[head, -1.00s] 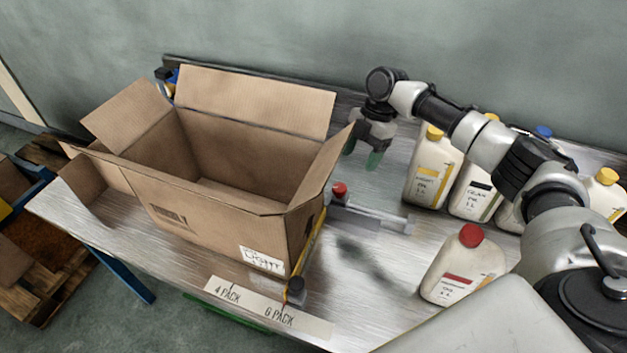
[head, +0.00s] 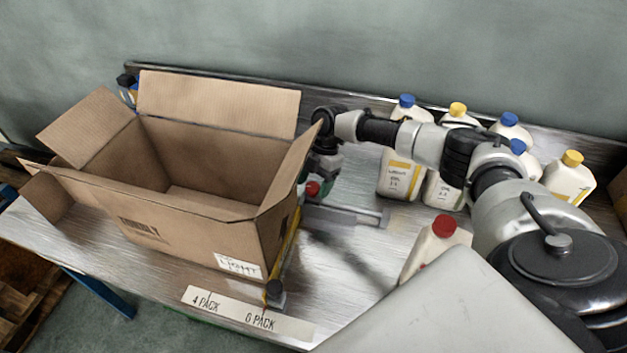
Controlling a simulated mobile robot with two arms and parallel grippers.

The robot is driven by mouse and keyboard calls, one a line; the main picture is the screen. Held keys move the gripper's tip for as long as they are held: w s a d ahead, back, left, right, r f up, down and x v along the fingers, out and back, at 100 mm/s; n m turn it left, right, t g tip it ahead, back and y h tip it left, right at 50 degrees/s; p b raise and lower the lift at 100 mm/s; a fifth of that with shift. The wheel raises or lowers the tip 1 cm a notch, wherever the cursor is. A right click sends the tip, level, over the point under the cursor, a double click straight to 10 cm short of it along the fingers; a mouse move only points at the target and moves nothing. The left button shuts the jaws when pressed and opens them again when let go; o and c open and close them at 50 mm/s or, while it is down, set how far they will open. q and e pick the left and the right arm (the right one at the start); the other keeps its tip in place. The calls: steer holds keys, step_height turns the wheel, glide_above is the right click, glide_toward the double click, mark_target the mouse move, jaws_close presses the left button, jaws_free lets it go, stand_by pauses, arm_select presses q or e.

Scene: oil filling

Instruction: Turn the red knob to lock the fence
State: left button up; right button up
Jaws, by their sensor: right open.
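The red knob (head: 312,188) sits on the metal slide mechanism just right of the cardboard box. The fence (head: 284,252), a yellow-edged bar, runs along the box's right side, with a black knob at its front end. My right gripper (head: 322,172) is directly behind and above the red knob, pointing down. Its green-tipped fingers are open and partly hidden by the box flap and the knob. I cannot tell whether they touch the knob. My left gripper is not in view.
The open, empty cardboard box (head: 190,225) stands on the metal table (head: 340,265). Several oil bottles stand at the back right, and a red-capped bottle (head: 437,240) is nearer, partly hidden by my arm. A "4 PACK / 6 PACK" label strip (head: 247,314) lies at the front edge.

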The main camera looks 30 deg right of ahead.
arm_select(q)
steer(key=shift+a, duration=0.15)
arm_select(e)
steer(key=shift+f, duration=0.15)
steer(key=c, duration=0.9)
steer(key=m+p, duration=0.1)
steer(key=m+t+p, duration=0.1)
steer(key=shift+s+r+m, duration=0.1)
steer(key=shift+r+m, duration=0.1)
steer(key=shift+m, duration=0.1)
steer(key=shift+f+m+t+p, duration=0.1)
steer(key=shift+m+t+p, duration=0.3)
steer(key=shift+m, duration=0.5)
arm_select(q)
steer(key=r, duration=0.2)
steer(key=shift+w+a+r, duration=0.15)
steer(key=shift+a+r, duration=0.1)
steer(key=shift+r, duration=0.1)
arm_select(e)
steer(key=o, duration=0.9)
